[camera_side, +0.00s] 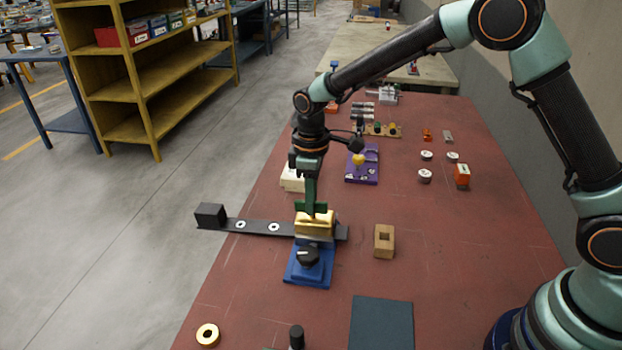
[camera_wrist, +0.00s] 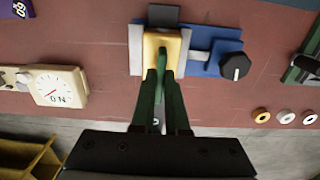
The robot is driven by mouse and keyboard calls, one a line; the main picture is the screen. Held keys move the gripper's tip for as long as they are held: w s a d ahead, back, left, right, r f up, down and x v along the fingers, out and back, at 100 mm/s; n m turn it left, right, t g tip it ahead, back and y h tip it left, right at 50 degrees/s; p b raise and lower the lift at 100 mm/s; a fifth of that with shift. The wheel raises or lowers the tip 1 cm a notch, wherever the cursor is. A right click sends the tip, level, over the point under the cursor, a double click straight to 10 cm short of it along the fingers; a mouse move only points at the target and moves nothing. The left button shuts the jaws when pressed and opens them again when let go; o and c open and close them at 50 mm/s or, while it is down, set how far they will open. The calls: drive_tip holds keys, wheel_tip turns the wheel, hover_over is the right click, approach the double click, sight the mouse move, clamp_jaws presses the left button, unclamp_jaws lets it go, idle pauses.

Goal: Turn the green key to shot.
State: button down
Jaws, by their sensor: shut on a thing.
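A blue base (camera_side: 308,274) with a black knob (camera_side: 308,256) stands on the red bench, with a gold block (camera_side: 314,229) behind the knob. My gripper (camera_side: 313,208) points down at the top of the gold block, its green fingers close together on a thin green piece, the green key (camera_side: 321,214). Key and fingers are much the same green, and the fingers hide most of the key. In the wrist view the fingertips (camera_wrist: 162,70) meet over the yellow block (camera_wrist: 149,48), and the black knob (camera_wrist: 235,67) is to the right. I cannot read a "shot" mark.
A dark bar (camera_side: 256,228) with two white discs runs left from the gold block past the bench edge to a black end block (camera_side: 210,216). A wooden block (camera_side: 384,241) with a square hole stands to the right. A purple fixture (camera_side: 362,166) lies behind. A dark mat (camera_side: 381,323) lies in front.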

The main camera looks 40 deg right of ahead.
drive_tip(key=m, duration=0.6)
drive_tip(key=shift+a+m, duration=0.1)
drive_tip(key=shift+m, duration=0.2)
drive_tip(key=m, duration=0.6)
drive_tip(key=shift+m, duration=0.4)
drive_tip(key=c, duration=0.9)
unclamp_jaws()
wheel_tip(320, 180, up, 12)
drive_tip(key=shift+r, duration=0.1)
